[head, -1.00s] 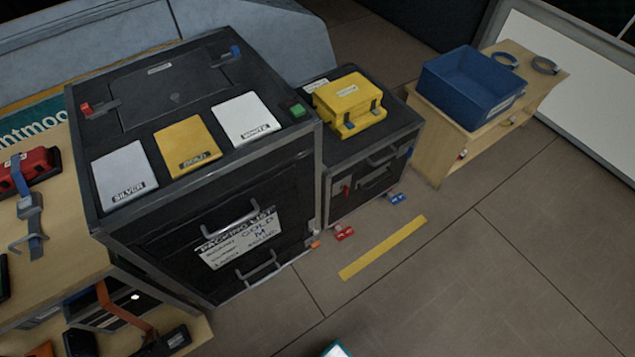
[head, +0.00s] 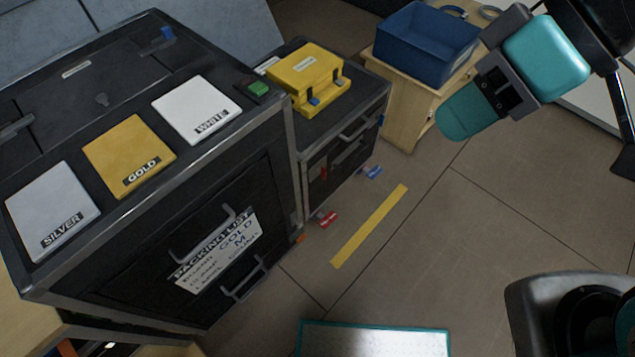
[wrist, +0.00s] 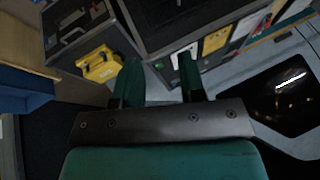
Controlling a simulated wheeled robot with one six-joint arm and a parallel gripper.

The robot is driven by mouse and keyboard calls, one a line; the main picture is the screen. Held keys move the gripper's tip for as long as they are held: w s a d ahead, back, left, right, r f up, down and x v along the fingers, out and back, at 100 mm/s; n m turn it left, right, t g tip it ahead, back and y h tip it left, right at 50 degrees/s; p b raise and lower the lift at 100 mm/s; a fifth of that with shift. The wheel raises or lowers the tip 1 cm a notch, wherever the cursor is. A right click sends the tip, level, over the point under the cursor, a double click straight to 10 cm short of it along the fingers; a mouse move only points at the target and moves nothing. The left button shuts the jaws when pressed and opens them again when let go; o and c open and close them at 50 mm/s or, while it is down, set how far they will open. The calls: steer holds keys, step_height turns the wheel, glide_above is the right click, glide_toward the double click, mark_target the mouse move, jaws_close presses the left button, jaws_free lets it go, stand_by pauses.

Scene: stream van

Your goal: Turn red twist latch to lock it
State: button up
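In the head view, a small red piece (head: 323,172), possibly a twist latch, is on the front of the smaller black case (head: 345,150). It is too small to read its turn. The big black case (head: 240,150) has a grey latch bar (head: 15,126) at the left picture edge; its end is cut off. A blue latch (head: 166,34) is at its back corner. My gripper (head: 462,115) hangs at upper right, well apart from both cases. In the wrist view its two teal fingers (wrist: 160,60) stand apart with nothing between them.
A yellow case (head: 306,78) sits on the smaller case. A blue bin (head: 428,45) stands on a wooden cabinet behind. Red (head: 327,219) and blue (head: 373,172) pieces are low by the smaller case, near a yellow floor strip (head: 370,226).

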steer(key=w+a+f+n+y+b, duration=0.1)
steer(key=w+a+f+y+b, duration=0.15)
steer(key=f+b, duration=0.65)
steer(key=w+a+f+n+y+b, duration=0.1)
steer(key=w+a+f+n+b, duration=0.15)
steer(key=f+b, duration=0.7)
steer(key=m+t+y+b, duration=0.2)
steer(key=t+y+b, duration=0.6)
steer(key=b, duration=2.5)
glide_toward(324, 173)
steer(key=a+t+h, duration=0.2)
steer(key=t+h, duration=0.1)
steer(key=p+x, duration=0.3)
steer(key=x, duration=0.5)
steer(key=shift+a+f, duration=0.15)
steer(key=shift+a, duration=0.3)
